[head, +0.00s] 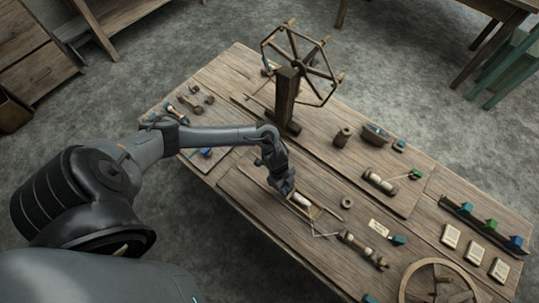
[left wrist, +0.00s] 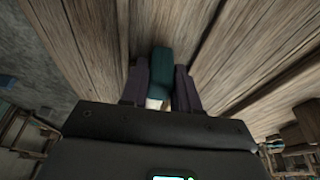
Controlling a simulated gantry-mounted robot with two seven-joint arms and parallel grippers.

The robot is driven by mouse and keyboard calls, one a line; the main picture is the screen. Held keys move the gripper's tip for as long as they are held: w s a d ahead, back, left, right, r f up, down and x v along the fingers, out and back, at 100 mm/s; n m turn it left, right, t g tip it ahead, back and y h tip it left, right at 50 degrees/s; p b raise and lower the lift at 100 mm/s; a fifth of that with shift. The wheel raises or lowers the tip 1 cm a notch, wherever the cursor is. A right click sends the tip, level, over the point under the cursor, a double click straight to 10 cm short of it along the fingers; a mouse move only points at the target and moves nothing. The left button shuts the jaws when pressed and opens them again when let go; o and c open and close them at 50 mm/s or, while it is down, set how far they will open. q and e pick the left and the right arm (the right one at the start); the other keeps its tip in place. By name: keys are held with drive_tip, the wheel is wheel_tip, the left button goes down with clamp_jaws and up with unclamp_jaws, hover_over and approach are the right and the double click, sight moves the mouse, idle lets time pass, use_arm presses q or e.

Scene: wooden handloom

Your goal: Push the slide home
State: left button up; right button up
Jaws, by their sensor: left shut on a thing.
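My left gripper (head: 286,190) reaches down to the middle of the wooden table, at the upper left end of a small wooden frame with a pale roll (head: 302,200). In the left wrist view its two dark fingers (left wrist: 160,88) are shut on a dark teal block (left wrist: 161,66), with a small pale part (left wrist: 155,104) below it. The block may be the slide's grip; I cannot tell how far in the slide is. The gripper hides that end of the frame in the head view. My right gripper is not in view.
A wooden wheel on a post (head: 287,95) stands behind the gripper. A ring (head: 347,202), a spool piece (head: 362,248) and a card (head: 379,227) lie to the right. A rack with coloured pieces (head: 485,225) is at the far right. Bare table (head: 250,215) lies left of the frame.

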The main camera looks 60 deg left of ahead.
sight(303, 201)
use_arm(q)
drive_tip(key=d, duration=0.2)
drive_tip(key=w+d, duration=0.1)
drive_tip(key=d, duration=0.2)
drive_tip(key=w+d+p, duration=0.1)
drive_tip(key=d, duration=0.1)
drive_tip(key=shift+w+d+r, duration=0.2)
drive_tip(key=shift+d, duration=0.05)
drive_tip(key=o, duration=0.8)
drive_tip(key=shift+s+f, duration=0.1)
drive_tip(key=shift+s, duration=0.05)
drive_tip(key=shift+o, duration=0.2)
